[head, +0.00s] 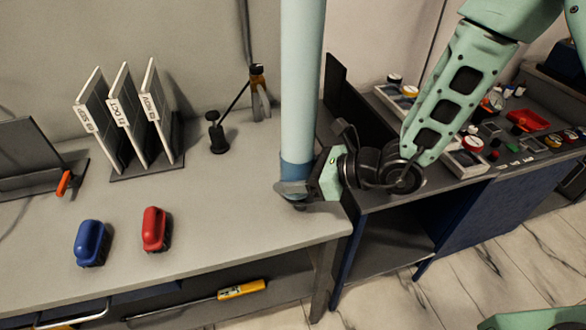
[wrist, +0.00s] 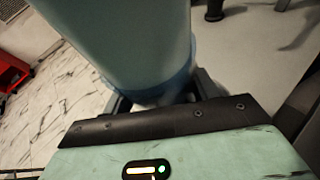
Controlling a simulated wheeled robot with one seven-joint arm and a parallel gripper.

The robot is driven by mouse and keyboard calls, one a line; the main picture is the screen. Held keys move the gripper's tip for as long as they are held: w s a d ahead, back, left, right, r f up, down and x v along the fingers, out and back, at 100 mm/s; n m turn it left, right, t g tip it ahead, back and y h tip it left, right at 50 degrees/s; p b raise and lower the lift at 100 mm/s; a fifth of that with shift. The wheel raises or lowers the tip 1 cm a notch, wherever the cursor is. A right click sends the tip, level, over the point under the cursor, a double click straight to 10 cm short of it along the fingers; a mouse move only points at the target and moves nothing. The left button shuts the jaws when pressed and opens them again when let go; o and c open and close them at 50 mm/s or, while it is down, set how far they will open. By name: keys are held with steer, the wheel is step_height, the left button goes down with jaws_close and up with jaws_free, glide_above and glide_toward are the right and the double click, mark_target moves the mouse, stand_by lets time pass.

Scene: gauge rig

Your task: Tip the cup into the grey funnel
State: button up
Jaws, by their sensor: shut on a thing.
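A tall light-blue cylinder (head: 301,85) with a darker blue band at its lower end stands upright at the bench's right front corner. Its top runs out of the head view. My gripper (head: 296,190) is closed around its base from the right. In the wrist view the cylinder (wrist: 125,40) fills the upper left, and its blue band sits between the fingers of my gripper (wrist: 160,98). I cannot tell whether its bottom touches the bench. No part clearly reads as a cup mouth. I see no grey funnel in either view.
The grey bench (head: 215,215) carries a rack of white folders (head: 125,115), a blue block-like item (head: 90,243), a red one (head: 155,229) and a small black stand (head: 217,135). A control panel (head: 505,130) with buttons is at right. The bench's middle is clear.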

steer(key=shift+s+a+f+m+g+p, duration=0.15)
steer(key=shift+s+m+g+p, duration=0.35)
steer(key=shift+m+p, duration=0.7)
steer(key=shift+s+a+f+m+g+y+p, duration=0.15)
steer(key=shift+s+m+g+y+p, duration=0.3)
steer(key=shift+p, duration=0.7)
steer(key=m, duration=0.1)
steer(key=m+g+y+p, duration=0.1)
steer(key=m, duration=0.1)
steer(key=shift+s+a+f+g, duration=0.1)
steer(key=shift+s+f+g, duration=0.2)
steer(key=shift+f, duration=0.1)
steer(key=m+g+y, duration=0.1)
steer(key=m, duration=0.1)
steer(key=shift+r+m, duration=0.15)
steer(key=shift+m, duration=0.2)
steer(key=shift+w+r+m+y+p, duration=0.15)
steer(key=shift+r+m+y+p, duration=0.65)
steer(key=shift+m, duration=0.5)
steer(key=shift+w+d+r+m+y+p, duration=0.1)
steer(key=shift+w+r+m+y+p, duration=0.2)
steer(key=shift+m, duration=0.5)
steer(key=shift+w+d+r+m+y+p, duration=0.1)
steer(key=shift+w+r+m+y+p, duration=0.2)
steer(key=shift+m, duration=0.5)
steer(key=shift+s, duration=0.15)
